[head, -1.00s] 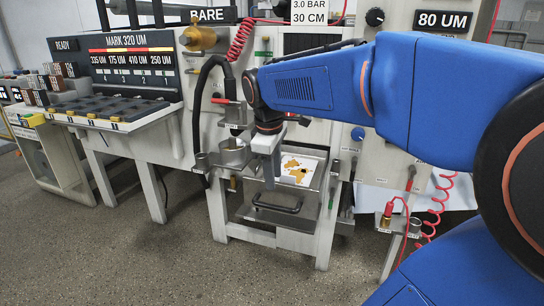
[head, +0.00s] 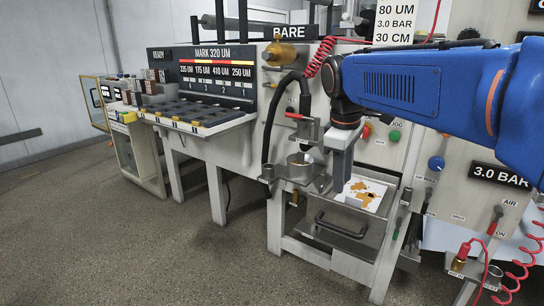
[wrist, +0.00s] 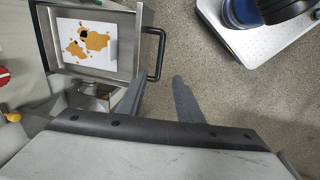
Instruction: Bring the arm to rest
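My blue arm reaches in from the right in the head view. My gripper (head: 341,182) hangs pointing down in front of the machine, by the left side of the pull-out tray.
A metal cup (head: 300,168) stands on a bracket left of my gripper. A black hose (head: 268,133) and red coiled cords (head: 528,245) hang nearby. The slotted bench (head: 200,115) is at left. The floor (head: 130,255) in front is clear.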

